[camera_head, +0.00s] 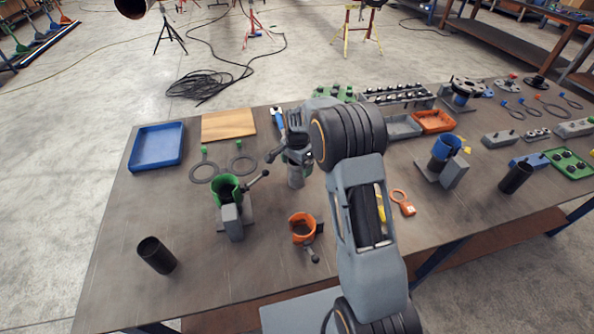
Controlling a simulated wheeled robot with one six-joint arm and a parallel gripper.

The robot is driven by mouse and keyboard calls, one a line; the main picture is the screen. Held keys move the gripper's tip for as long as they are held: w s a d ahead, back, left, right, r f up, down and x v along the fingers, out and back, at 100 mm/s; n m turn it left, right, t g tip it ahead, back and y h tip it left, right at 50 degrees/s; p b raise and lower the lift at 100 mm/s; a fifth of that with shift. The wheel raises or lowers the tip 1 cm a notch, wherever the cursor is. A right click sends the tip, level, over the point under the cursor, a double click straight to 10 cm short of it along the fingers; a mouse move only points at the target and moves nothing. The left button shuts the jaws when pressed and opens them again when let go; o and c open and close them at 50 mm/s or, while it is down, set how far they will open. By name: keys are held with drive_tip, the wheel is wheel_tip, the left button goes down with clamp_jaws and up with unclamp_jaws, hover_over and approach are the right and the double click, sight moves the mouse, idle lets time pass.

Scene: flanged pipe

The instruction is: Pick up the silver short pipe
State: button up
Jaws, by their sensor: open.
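The silver short pipe (296,178) stands upright near the middle of the table, a plain grey cylinder. My gripper (296,160) is over its upper end, pointing down, and hides the pipe's top. The jaws are open. I cannot tell whether the fingers are around the pipe or just above it, or whether they touch it.
Left of the pipe stand a green clamp holder (228,190) and a dark pipe (156,255); an orange clamp holder (302,230) is in front. A blue tray (157,147) and a wooden board (228,125) lie behind left. The front left tabletop is mostly clear.

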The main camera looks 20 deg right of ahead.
drive_tip(key=shift+f, duration=0.65)
drive_tip(key=c, duration=1.2)
